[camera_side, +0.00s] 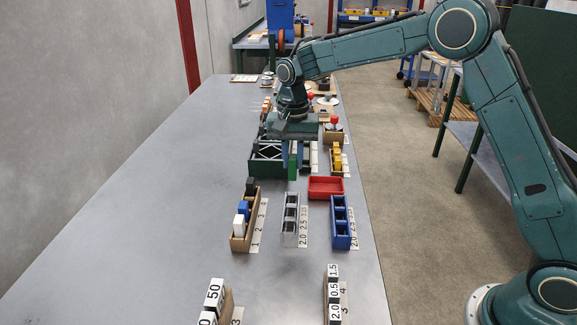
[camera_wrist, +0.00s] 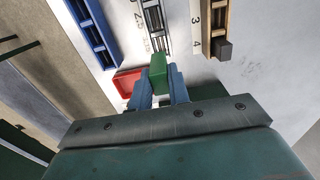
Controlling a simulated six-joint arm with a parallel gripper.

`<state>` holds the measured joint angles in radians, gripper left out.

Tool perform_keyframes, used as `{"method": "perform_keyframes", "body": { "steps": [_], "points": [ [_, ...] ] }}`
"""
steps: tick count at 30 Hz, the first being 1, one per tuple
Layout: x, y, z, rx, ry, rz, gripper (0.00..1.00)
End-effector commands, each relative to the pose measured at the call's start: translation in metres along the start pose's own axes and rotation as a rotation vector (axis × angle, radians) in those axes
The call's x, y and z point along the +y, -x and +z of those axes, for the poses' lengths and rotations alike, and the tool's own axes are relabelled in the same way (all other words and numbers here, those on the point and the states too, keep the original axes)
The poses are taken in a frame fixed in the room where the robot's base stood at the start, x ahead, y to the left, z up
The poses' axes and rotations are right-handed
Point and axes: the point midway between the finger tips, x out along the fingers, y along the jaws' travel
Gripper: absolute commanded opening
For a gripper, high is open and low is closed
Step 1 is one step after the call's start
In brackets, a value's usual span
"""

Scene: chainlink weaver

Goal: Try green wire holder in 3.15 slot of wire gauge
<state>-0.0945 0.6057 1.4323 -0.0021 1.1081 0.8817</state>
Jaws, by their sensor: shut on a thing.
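My gripper (camera_wrist: 160,88) is shut on the green wire holder (camera_wrist: 158,70), a green block between its two blue fingers in the wrist view.
A red tray (camera_side: 326,187) lies between my gripper and a blue slotted block (camera_side: 340,222). A wooden rack (camera_side: 240,242) holds white, blue and black blocks left of the gauge. The dark green box (camera_side: 265,172) stands close to my gripper. The bench's left side is bare.

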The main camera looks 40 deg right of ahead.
Motion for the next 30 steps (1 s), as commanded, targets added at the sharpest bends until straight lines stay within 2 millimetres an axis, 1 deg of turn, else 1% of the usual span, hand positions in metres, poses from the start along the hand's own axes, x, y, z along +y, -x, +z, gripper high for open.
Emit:
{"method": "perform_keyframes", "body": {
  "steps": [5,11,30],
  "points": [
    [0.0,-0.003,0.0,0.0,0.0,0.0,0.0],
    [-0.001,-0.011,0.0,0.0,0.0,0.001,0.0],
    [-0.001,-0.055,0.0,-0.001,0.0,0.001,0.0]
  ]
}}
